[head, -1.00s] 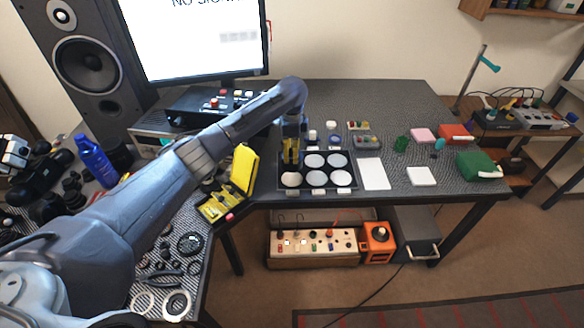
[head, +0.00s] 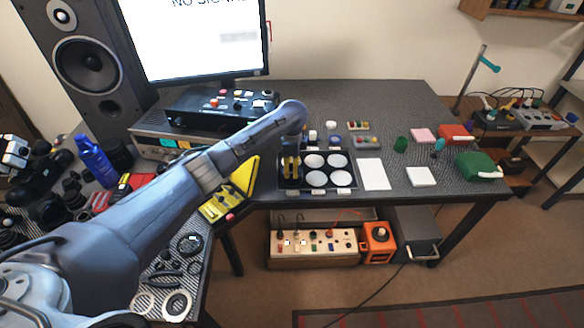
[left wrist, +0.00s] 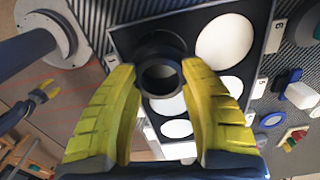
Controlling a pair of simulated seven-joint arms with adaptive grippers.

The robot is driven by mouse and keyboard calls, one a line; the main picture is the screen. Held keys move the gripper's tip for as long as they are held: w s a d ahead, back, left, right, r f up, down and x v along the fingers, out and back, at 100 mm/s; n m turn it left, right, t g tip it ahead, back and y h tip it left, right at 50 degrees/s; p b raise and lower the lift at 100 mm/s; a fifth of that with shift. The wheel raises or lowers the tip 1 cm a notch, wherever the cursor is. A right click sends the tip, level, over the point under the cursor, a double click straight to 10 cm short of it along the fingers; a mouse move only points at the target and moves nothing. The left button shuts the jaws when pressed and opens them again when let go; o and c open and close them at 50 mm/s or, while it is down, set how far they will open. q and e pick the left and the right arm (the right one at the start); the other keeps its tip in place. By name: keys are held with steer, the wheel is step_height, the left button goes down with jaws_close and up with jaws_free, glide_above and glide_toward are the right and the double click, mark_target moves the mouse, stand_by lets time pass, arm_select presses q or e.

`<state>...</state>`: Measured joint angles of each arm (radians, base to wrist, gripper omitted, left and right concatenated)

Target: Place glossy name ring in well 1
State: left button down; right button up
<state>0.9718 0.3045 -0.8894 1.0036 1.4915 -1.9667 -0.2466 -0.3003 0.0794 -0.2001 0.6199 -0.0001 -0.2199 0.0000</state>
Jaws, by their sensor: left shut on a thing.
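My left gripper (head: 291,168) is over the left column of the black well tray (head: 318,189). In the left wrist view its yellow fingers (left wrist: 160,78) are shut on a dark ring (left wrist: 160,84), seen nearly end-on, taken to be the glossy name ring. The ring is over a tray corner beside the white wells; the fingers hide part of the tray, and I cannot tell whether the ring touches it. White wells (head: 315,160) show in the head view. What looks like my right gripper (left wrist: 42,92) is small at the left wrist view's edge, its opening unclear.
A yellow case (head: 222,206) stands left of the tray. White sheets (head: 374,174) lie to the right. Small caps and jars (head: 331,126) stand behind the tray. The monitor (head: 195,45) is at the back. Open table lies at the back right.

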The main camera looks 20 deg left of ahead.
arm_select(q)
steer(key=c, duration=0.7)
jaws_free()
steer(key=shift+f, duration=0.1)
steer(key=shift+c, duration=0.2)
step_height(320, 180, up, 12)
